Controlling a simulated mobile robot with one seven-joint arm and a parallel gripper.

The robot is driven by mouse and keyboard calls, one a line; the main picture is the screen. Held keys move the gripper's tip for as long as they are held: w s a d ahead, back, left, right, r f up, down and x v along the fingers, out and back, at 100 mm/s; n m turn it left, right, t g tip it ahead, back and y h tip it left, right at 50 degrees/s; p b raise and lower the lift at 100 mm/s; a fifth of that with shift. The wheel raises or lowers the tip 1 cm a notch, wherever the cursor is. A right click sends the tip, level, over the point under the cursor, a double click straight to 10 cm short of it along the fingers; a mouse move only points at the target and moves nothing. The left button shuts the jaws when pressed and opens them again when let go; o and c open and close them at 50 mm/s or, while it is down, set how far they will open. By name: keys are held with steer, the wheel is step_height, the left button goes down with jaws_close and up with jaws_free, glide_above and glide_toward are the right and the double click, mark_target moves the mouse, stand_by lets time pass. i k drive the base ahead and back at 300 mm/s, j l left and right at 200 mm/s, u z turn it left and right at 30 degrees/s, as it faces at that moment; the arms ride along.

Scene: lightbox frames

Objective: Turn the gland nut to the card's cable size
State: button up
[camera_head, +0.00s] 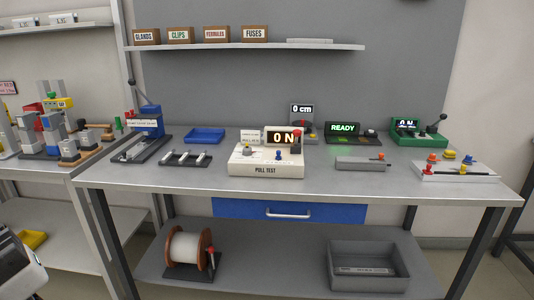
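I cannot clearly make out the gland nut or a cable size on a card. A small white card (250,137) with print too small to read stands behind the white PULL TEST box (266,171) in the middle of the bench. That box carries a display reading "0 N", a small grey round part (247,150) at its left and a red-topped part at its right. A white block (455,172) with red, yellow and blue parts sits at the bench's right end. My gripper is not in view.
The bench (330,188) also bears a blue press (149,120), a blue tray (205,135), a grey clamp rack (186,158), a READY display (342,128) and a green lever device (418,131). A shelf (240,47) with labelled boxes hangs above. The front edge strip is clear.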

mark_target(246, 151)
steer(key=i+j, duration=0.8)
steer(key=i, duration=0.25)
